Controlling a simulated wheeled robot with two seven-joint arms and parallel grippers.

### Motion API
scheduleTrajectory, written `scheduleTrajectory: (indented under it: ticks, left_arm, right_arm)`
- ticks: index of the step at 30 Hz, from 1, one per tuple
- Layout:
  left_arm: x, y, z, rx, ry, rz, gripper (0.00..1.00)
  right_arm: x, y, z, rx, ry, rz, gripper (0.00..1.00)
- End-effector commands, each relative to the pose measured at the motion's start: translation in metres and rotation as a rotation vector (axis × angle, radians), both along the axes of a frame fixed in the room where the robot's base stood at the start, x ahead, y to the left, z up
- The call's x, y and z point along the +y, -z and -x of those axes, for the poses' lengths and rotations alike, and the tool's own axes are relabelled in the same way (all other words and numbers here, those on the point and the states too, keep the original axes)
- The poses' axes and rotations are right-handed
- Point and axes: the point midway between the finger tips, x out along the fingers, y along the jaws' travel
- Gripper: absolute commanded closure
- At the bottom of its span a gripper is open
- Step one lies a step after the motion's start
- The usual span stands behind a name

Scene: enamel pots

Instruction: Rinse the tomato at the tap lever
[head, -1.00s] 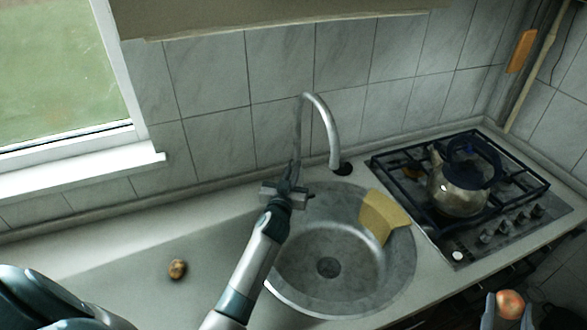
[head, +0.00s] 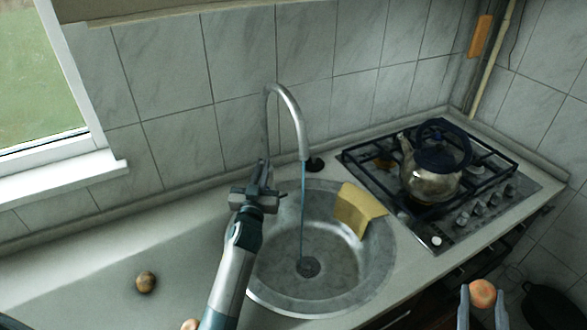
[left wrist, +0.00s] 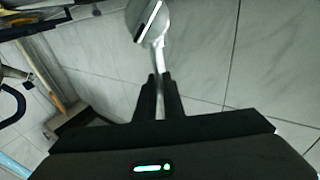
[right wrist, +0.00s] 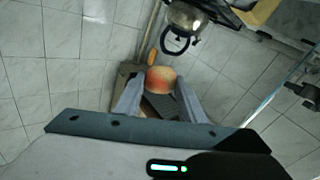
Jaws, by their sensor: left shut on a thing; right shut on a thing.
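The silver tap (head: 297,118) arches over the round steel sink, and a thin blue stream of water (head: 302,215) runs from its spout to the drain. My left gripper (head: 263,172) is at the tap's base, left of the stream. In the left wrist view it is shut on a slim metal tap lever (left wrist: 159,62). The lever is mostly hidden by the fingers in the head view. My right gripper (head: 481,296) is shut on the red-orange tomato (head: 482,293), low at the right, away from the sink. The tomato also shows between the fingers in the right wrist view (right wrist: 161,79).
The sink (head: 355,282) has a yellow cloth (head: 358,208) on its right rim. A kettle (head: 432,180) stands on the gas hob (head: 490,205) at the right. A brown potato-like thing (head: 146,282) lies on the left counter (head: 75,275). The sink basin is otherwise clear.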

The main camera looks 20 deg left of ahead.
Motion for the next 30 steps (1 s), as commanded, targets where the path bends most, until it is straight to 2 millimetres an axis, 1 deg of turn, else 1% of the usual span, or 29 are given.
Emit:
scheduleTrajectory:
  ticks: [1,2,3,12,17,20,23,30]
  left_arm:
    - [0.0,0.0,0.0,0.0,0.0,0.0,0.85]
    - [0.0,0.0,0.0,0.0,0.0,0.0,0.78]
    - [0.0,0.0,0.0,0.0,0.0,0.0,0.73]
    - [0.0,0.0,0.0,0.001,0.0,0.0,0.73]
    - [-0.002,0.002,0.006,0.002,0.0,0.001,0.73]
    - [-0.004,0.002,0.015,0.002,0.0,0.001,0.73]
    - [-0.007,0.003,0.027,0.002,0.0,0.001,0.73]
    - [-0.018,0.008,0.067,0.002,0.0,0.003,0.73]
  right_arm:
    - [0.0,0.0,0.0,-0.001,0.0,0.0,0.87]
    - [0.0,0.0,0.0,-0.001,0.0,0.0,0.87]
    - [0.0,0.0,0.0,-0.001,0.0,0.0,0.87]
    - [0.0,0.0,0.0,-0.001,0.0,0.0,0.87]
    - [0.0,-0.002,0.0,-0.001,0.0,0.0,0.87]
    - [0.0,-0.005,0.0,-0.001,0.0,0.0,0.87]
    - [0.0,-0.008,0.0,-0.001,0.0,0.0,0.87]
    - [0.0,-0.015,0.0,-0.001,0.0,0.0,0.87]
